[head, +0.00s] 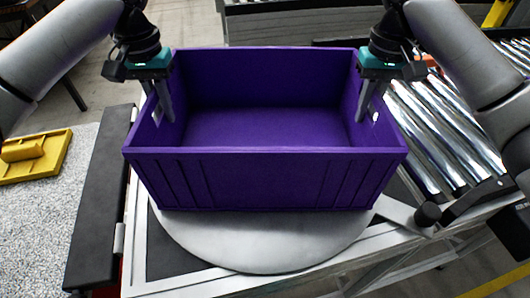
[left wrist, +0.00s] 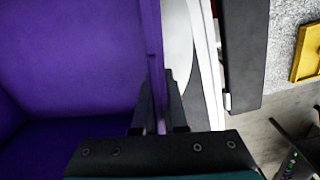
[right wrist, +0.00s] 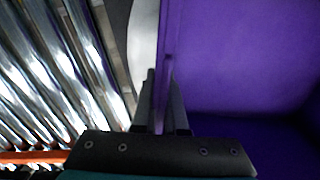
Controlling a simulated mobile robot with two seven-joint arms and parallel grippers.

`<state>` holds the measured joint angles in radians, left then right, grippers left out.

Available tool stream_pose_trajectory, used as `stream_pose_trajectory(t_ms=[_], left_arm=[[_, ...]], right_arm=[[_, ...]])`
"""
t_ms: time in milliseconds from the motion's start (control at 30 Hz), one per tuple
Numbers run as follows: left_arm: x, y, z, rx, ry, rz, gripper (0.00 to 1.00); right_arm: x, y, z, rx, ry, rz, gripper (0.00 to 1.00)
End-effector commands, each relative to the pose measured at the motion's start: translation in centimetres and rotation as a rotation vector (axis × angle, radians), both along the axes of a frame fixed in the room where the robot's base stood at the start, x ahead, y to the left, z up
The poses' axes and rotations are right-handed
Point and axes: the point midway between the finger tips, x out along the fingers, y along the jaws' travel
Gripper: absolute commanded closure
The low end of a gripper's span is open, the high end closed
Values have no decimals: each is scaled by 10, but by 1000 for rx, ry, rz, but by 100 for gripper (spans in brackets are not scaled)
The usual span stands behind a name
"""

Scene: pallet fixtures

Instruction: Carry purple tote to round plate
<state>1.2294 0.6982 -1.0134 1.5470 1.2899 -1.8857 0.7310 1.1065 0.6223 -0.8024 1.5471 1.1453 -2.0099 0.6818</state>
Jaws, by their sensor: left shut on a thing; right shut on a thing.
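The purple tote (head: 265,180) is empty and level in the middle of the head view. It is over the round plate (head: 260,245), a grey disc whose front part shows below the tote. I cannot tell whether the tote's bottom touches the plate. My left gripper (head: 162,105) is shut on the tote's left wall, one finger on each side, as the left wrist view (left wrist: 160,105) shows. My right gripper (head: 370,105) is shut on the right wall in the same way, seen in the right wrist view (right wrist: 162,105). The tote hides the back of the plate.
A roller conveyor (head: 445,125) runs along the right. A black padded rail (head: 98,205) lies along the left edge of the fixture. A yellow block (head: 35,155) lies on the speckled surface at the left. A black knob on a lever (head: 428,213) is right of the plate.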

Motion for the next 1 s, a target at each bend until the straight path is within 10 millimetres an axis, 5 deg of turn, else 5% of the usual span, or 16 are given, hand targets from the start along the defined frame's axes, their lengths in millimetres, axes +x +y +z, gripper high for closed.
stream_pose_trajectory(t_ms=[300,667,1000], left_arm=[[0,1,-1,2,0,2,60],[1,0,8,-1,-3,1,60],[1,1,69,2,-4,1,60]], right_arm=[[0,-1,-1,-2,0,-2,60],[0,0,-1,0,0,0,60],[0,0,-1,0,0,0,60]])
